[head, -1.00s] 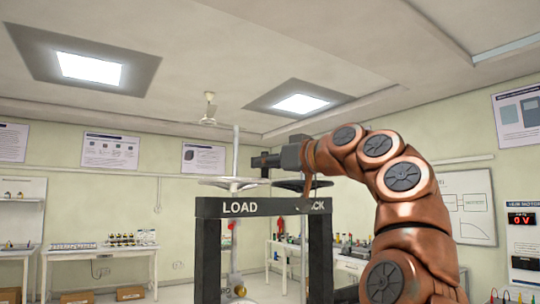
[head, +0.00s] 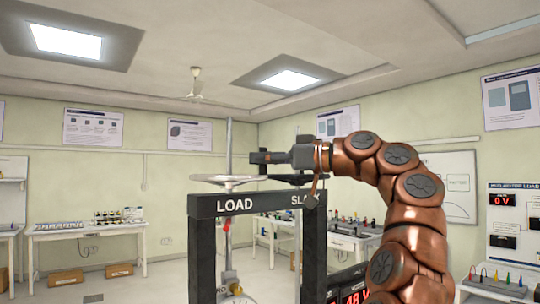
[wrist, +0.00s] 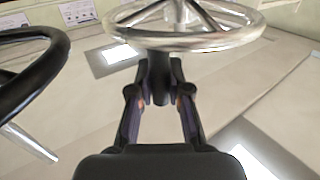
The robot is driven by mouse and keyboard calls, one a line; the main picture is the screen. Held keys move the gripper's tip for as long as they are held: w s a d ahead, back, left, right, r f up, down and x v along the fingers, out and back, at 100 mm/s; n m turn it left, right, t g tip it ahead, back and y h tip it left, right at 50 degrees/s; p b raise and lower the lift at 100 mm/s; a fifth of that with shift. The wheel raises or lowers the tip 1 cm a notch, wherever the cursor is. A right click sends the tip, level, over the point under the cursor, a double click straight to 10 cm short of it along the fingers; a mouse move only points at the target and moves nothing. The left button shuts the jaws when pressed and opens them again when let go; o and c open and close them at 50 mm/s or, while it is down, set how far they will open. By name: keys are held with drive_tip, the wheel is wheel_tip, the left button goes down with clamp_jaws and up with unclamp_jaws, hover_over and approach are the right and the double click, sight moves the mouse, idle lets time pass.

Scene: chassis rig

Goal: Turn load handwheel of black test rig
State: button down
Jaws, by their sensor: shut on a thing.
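The black test rig (head: 262,204) stands in the middle of the head view, with LOAD on the left of its crossbar and SLACK, partly covered by my arm, on the right. The silver load handwheel (head: 230,180) lies flat above LOAD around a tall upright rod; it fills the top of the wrist view (wrist: 185,42). My gripper (head: 264,157) is over the wheel's right side. In the wrist view, the fingers (wrist: 158,92) are shut on the dark handle (wrist: 158,70) at the wheel's rim. The wheel's far part is cut off there.
A dark second handwheel (head: 291,179) sits above SLACK, close to my gripper; its rim also shows in the wrist view (wrist: 57,60). A red digital display (head: 354,297) is low beside the rig. Benches (head: 85,232) stand along the walls, with open floor between.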

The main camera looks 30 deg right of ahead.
idle(0.5)
drive_tip(key=c, duration=1.1)
unclamp_jaws()
drive_tip(key=shift+d, duration=0.1)
drive_tip(key=v, duration=1.1)
drive_tip(key=shift+s+d, duration=0.25)
drive_tip(key=shift+d, duration=0.1)
drive_tip(key=shift+c, duration=0.2)
